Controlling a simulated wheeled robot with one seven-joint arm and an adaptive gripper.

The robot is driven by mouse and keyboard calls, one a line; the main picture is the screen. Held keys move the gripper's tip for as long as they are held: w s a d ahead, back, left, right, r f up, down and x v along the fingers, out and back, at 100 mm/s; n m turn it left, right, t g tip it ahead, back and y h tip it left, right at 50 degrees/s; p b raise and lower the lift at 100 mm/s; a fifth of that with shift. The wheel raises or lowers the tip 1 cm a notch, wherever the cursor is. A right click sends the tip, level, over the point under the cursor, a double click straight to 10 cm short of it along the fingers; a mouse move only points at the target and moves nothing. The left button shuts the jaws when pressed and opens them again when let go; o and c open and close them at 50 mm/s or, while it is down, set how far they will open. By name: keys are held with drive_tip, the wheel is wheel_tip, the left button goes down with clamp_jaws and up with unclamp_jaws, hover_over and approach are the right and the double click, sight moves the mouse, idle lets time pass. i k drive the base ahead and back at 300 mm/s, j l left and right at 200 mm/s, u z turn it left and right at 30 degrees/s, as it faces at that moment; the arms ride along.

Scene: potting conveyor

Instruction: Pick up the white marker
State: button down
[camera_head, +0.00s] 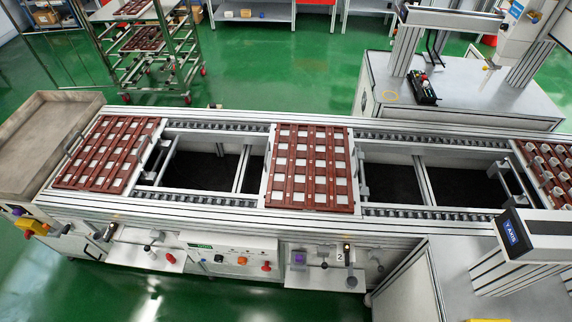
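I cannot make out a white marker for certain in the head view. Small items lie on two pale shelves on the conveyor's front side, the left shelf (125,256) and the middle shelf (318,279), but they are too small to name surely. My gripper is not in view.
The long conveyor (290,218) crosses the picture and bears brown slotted trays, one at left (88,180), one in the middle (286,187) and one at right holding white cups (545,160). A grey bin (62,104) stands at far left. Green floor (270,75) lies open behind.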

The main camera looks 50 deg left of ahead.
sight(151, 255)
drive_tip(key=u, duration=1.5)
drive_tip(key=j+u, duration=0.25)
drive_tip(key=u, duration=0.25)
drive_tip(key=j+u, duration=0.25)
drive_tip(key=u, duration=0.25)
drive_tip(key=i+j+u, duration=0.15)
drive_tip(key=u, duration=0.35)
drive_tip(key=i+j, duration=0.35)
drive_tip(key=j, duration=0.35)
drive_tip(key=i+j, duration=0.1)
drive_tip(key=j, duration=0.35)
drive_tip(key=i+j+u, duration=0.1)
drive_tip(key=j, duration=0.35)
drive_tip(key=i+j, duration=0.15)
drive_tip(key=j, duration=0.25)
